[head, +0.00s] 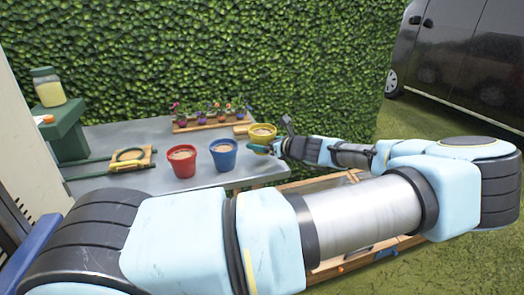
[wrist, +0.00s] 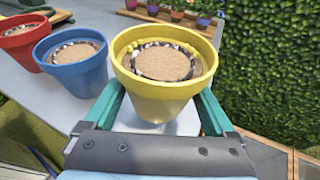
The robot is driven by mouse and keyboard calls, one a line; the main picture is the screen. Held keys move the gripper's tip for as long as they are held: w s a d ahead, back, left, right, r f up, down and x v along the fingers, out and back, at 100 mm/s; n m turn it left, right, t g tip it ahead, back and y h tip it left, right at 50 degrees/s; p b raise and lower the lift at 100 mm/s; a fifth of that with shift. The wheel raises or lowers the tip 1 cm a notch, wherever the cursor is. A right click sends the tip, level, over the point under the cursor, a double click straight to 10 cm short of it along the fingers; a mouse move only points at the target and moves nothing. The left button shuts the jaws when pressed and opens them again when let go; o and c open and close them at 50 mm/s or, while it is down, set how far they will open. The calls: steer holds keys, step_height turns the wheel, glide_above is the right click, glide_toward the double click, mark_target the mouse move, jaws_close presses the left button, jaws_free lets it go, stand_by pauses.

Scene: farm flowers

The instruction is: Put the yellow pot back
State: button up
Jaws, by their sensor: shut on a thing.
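The yellow pot (head: 262,135) is filled with brown soil and stands upright at the right end of the table. In the wrist view the yellow pot (wrist: 164,98) sits between the two green fingers of my gripper (wrist: 164,110), which is shut on it. In the head view my gripper (head: 262,149) reaches it from the right. The red pot (head: 181,163) and the blue pot (head: 223,157) stand on the table to its left. I cannot tell whether the yellow pot's base touches the table.
The grey table (head: 120,137) holds a wooden tray of small flower pots (head: 186,127) at the back. A wooden piece with a yellow-handled tool (head: 128,161) lies at the left. A jar (head: 47,88) stands on a green stand (head: 62,125). A leafy hedge (head: 220,50) rises behind.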

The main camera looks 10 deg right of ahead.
steer(key=shift+f, duration=1.65)
steer(key=shift+f, duration=0.1)
steer(key=o, duration=1.5)
steer(key=shift+s+d, duration=0.25)
steer(key=shift+s, duration=0.05)
steer(key=b+v, duration=0.2)
steer(key=v, duration=0.9)
steer(key=shift+s+r, duration=0.15)
steer(key=shift+r, duration=0.1)
